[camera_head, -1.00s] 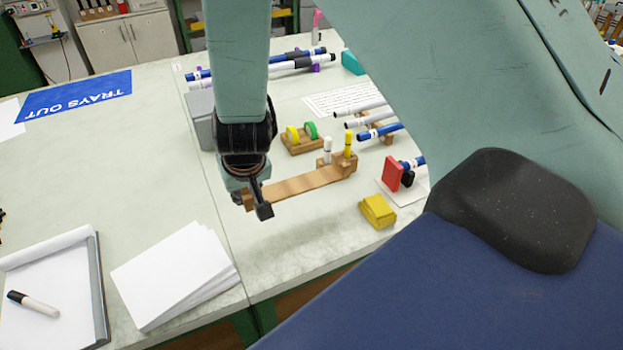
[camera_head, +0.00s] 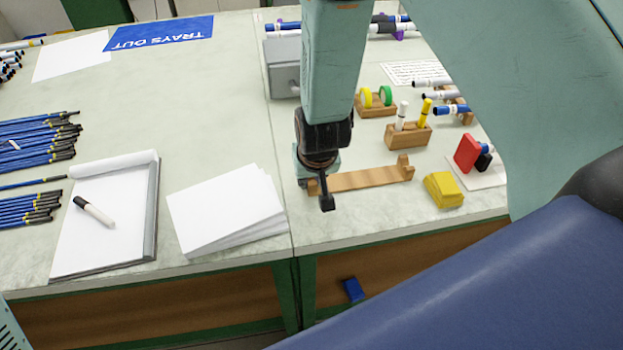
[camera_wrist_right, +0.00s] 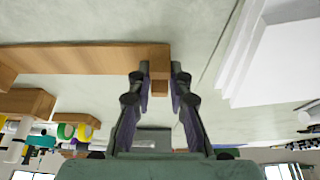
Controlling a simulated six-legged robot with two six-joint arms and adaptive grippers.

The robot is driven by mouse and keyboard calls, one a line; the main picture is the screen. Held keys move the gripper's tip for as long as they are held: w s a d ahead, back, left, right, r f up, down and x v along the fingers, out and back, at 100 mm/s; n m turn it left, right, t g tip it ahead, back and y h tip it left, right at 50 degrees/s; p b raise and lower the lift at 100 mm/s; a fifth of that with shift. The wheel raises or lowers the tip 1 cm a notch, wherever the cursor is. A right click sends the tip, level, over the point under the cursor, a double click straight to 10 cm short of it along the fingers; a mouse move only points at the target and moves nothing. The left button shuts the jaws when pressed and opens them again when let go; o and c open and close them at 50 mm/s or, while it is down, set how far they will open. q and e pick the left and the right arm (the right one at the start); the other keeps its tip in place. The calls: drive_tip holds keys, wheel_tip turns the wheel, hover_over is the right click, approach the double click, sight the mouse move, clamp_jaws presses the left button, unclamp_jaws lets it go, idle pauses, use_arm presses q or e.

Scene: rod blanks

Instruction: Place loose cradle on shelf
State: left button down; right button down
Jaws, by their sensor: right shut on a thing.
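The loose cradle (camera_head: 365,179) is a long flat wooden bar with a raised block at each end. My right gripper (camera_head: 318,191) is shut on the block at its left end in the head view. The bar reaches out to the right over the worktop, and its height above it is hard to tell. In the right wrist view the fingers (camera_wrist_right: 159,84) grip the end block, and the cradle (camera_wrist_right: 85,59) extends left. A brown board (camera_head: 390,268) under the table looks like a low shelf. My left gripper is not in view.
A blue object (camera_head: 353,290) lies below the table.

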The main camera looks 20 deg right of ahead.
drive_tip(key=shift+w, duration=0.15)
drive_tip(key=shift+a+f, duration=0.1)
drive_tip(key=shift+a, duration=0.05)
drive_tip(key=c, duration=1.5)
unclamp_jaws()
drive_tip(key=shift+o, duration=1.2)
drive_tip(key=shift+f, duration=0.1)
drive_tip(key=p+v, duration=0.7)
drive_tip(key=v, duration=0.5)
drive_tip(key=shift+r, duration=0.35)
